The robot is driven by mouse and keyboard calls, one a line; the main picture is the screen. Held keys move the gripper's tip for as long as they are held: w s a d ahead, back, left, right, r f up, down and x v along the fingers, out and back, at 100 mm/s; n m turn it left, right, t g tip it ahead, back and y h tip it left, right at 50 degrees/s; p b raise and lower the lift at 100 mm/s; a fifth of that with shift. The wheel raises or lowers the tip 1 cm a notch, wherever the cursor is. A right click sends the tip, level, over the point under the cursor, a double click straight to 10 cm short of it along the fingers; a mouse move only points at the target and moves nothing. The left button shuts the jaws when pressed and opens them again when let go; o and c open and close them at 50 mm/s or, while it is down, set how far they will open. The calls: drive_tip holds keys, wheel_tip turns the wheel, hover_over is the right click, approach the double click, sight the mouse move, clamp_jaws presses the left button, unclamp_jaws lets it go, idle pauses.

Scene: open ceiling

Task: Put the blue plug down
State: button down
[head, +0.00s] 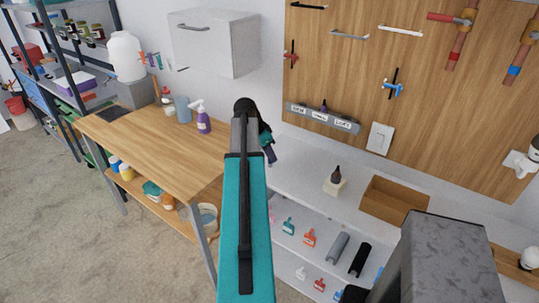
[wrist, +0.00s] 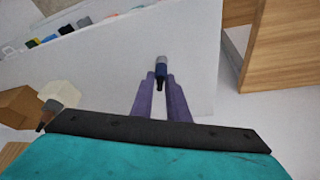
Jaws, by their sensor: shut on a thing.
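My gripper (wrist: 160,82) has purple fingers, shut on the blue plug (wrist: 160,72). The plug has a grey end and a dark tip and sits between the fingertips in the wrist view. In the head view my gripper (head: 269,154) is over the left part of the white counter (head: 290,160), and the plug is hidden there. The gap between plug and counter cannot be told. A white block (head: 334,187) with a dark, bottle-shaped piece (head: 336,172) stands on the counter to the right of my gripper. It also shows at the left of the wrist view.
An open wooden box (head: 395,201) stands right of the white block. A grey labelled rail (head: 300,115) with a dark piece is on the wooden wall board (head: 340,65). A wooden workbench (head: 150,140) with bottles stands left. Coloured items lie on the shelf below the counter.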

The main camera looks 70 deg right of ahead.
drive_tip(key=shift+f, duration=0.3)
drive_tip(key=shift+f, duration=0.1)
drive_tip(key=c, duration=1.7)
unclamp_jaws()
drive_tip(key=shift+r, duration=0.2)
drive_tip(key=shift+b+v, duration=1.55)
drive_tip(key=shift+v, duration=4.4)
